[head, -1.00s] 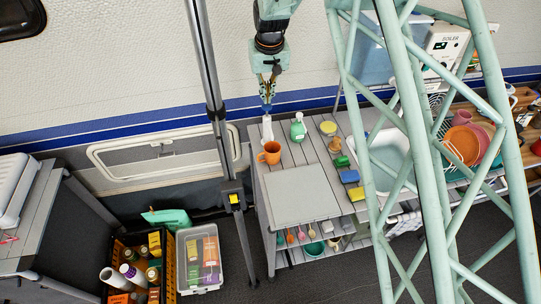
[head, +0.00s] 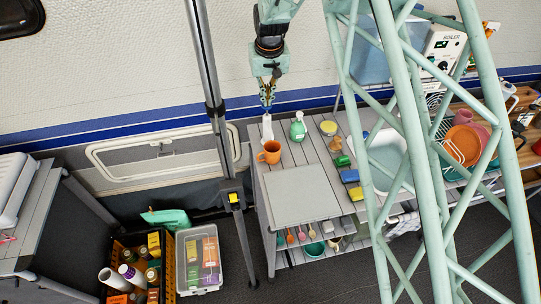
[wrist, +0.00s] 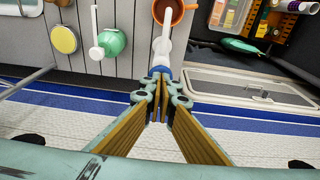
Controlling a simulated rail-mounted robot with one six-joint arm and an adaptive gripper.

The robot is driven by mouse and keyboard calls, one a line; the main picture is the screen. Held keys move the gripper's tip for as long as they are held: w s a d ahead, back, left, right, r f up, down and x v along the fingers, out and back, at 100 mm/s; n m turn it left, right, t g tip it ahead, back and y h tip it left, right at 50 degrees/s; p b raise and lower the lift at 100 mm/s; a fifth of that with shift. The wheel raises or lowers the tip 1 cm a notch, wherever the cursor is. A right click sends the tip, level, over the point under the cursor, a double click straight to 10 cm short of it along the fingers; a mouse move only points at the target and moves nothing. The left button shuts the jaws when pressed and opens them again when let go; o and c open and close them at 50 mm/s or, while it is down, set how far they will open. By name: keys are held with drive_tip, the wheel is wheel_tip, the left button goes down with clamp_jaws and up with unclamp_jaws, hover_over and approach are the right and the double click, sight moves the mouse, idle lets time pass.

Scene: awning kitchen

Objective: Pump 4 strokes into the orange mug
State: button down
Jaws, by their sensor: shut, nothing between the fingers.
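The orange mug (head: 270,153) stands upright near the back left corner of the grey counter. A slim white pump bottle (head: 267,130) stands just behind it. In the wrist view, the white bottle (wrist: 162,47) has blue at its top, and its white spout reaches toward the mug (wrist: 181,10). My gripper (head: 267,105) is shut and empty, pointing down directly over the bottle's top. In the wrist view, my fingertips (wrist: 161,74) are at the blue part; whether they touch it I cannot tell. The mug's contents are not visible.
A green pump bottle (head: 298,130) stands to the right of the white one. A yellow-topped jar (head: 328,128), sponges and a sink (head: 388,160) lie further right. The grey board (head: 302,195) in front of the mug is clear. The caravan wall is close behind.

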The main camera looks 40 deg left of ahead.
drive_tip(key=shift+f+b, duration=0.85)
drive_tip(key=shift+f, duration=0.75)
drive_tip(key=shift+r, duration=0.25)
drive_tip(key=shift+r+p, duration=0.75)
drive_tip(key=shift+r, duration=1.55)
drive_tip(key=shift+f+b, duration=1.4)
drive_tip(key=shift+f, duration=1.15)
drive_tip(key=shift+r, duration=0.15)
drive_tip(key=shift+r+p, duration=0.85)
drive_tip(key=shift+r, duration=1.55)
